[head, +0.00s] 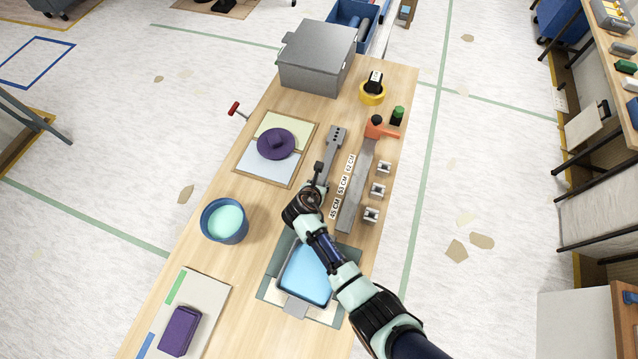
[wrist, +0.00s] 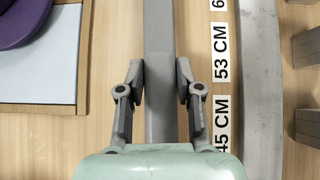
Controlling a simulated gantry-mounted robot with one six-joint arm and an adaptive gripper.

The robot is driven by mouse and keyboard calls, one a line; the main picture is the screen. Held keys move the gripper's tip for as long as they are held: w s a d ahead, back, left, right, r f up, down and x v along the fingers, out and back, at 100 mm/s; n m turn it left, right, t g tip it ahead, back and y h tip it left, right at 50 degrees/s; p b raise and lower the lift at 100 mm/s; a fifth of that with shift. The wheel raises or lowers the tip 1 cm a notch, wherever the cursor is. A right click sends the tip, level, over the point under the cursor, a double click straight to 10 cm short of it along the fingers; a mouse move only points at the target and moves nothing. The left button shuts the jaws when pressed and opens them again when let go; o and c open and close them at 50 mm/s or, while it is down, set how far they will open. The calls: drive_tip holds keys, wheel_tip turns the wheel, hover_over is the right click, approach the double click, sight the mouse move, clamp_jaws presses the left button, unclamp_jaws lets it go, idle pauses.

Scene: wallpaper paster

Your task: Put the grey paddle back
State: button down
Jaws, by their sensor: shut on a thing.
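The grey paddle (head: 334,142) is a long flat bar with dark holes in its wider far end. It lies roughly along the table's length, left of the printed length labels. My gripper (head: 318,178) is shut on its handle. In the wrist view the grey bar (wrist: 160,60) runs straight up between the two fingers of my gripper (wrist: 161,82). My gripper hides the handle's near end. I cannot tell whether the paddle touches the table.
A long grey rail (head: 350,205) and several small metal blocks (head: 377,190) are to the right. A purple disc (head: 277,143) sits on a framed board to the left. A blue bucket (head: 224,222) and blue tray (head: 305,275) are nearer; a grey box (head: 316,58) is far.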

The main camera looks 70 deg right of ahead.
drive_tip(key=c, duration=0.8)
unclamp_jaws()
drive_tip(key=shift+s+f, duration=0.1)
drive_tip(key=shift+f, duration=0.05)
drive_tip(key=shift+o, duration=0.2)
drive_tip(key=shift+f+b, duration=0.3)
drive_tip(key=shift+b, duration=0.2)
drive_tip(key=p+v, duration=0.2)
drive_tip(key=v, duration=0.6)
drive_tip(key=shift+s+a+p, duration=0.1)
drive_tip(key=shift+s+p, duration=0.05)
drive_tip(key=shift+p, duration=0.15)
